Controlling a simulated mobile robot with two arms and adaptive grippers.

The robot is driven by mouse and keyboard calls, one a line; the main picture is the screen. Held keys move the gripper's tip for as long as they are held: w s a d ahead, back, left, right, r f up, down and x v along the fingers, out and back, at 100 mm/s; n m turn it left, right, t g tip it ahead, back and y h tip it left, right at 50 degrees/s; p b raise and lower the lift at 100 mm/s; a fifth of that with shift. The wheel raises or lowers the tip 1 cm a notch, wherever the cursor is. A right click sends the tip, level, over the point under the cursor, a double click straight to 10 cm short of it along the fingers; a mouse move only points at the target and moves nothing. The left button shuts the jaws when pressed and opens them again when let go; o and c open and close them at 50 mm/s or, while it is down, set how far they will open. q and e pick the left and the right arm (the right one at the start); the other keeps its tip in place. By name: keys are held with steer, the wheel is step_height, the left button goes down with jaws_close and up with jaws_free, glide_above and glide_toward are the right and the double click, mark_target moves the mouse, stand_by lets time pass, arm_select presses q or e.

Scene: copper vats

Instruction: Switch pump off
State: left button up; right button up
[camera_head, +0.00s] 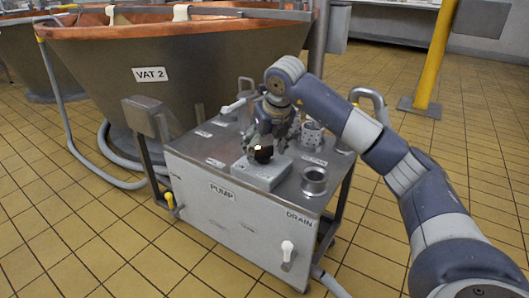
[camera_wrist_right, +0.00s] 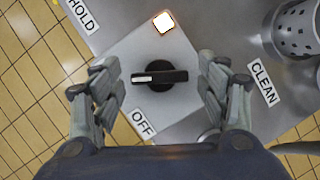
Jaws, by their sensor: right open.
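The pump's black rotary knob (camera_wrist_right: 160,77) sits on a light grey control box (camera_head: 262,172) on top of the steel pump cart. In the right wrist view the knob lies crosswise, with its white mark at the left end. An OFF label (camera_wrist_right: 141,123) is below it. A square lamp (camera_wrist_right: 163,23) above the knob glows white with an orange rim. My right gripper (camera_head: 268,128) is over the box, its fingers open on either side of the knob with gaps between. In the head view the gripper hides most of the knob. My left gripper is out of view.
A perforated cup (camera_head: 312,133) and a round steel fitting (camera_head: 314,180) stand right of the box. The VAT 2 copper vat (camera_head: 180,75) is behind. A yellow post (camera_head: 436,55) stands at back right.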

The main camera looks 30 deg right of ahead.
steer(key=c, duration=1.1)
steer(key=shift+o, duration=0.2)
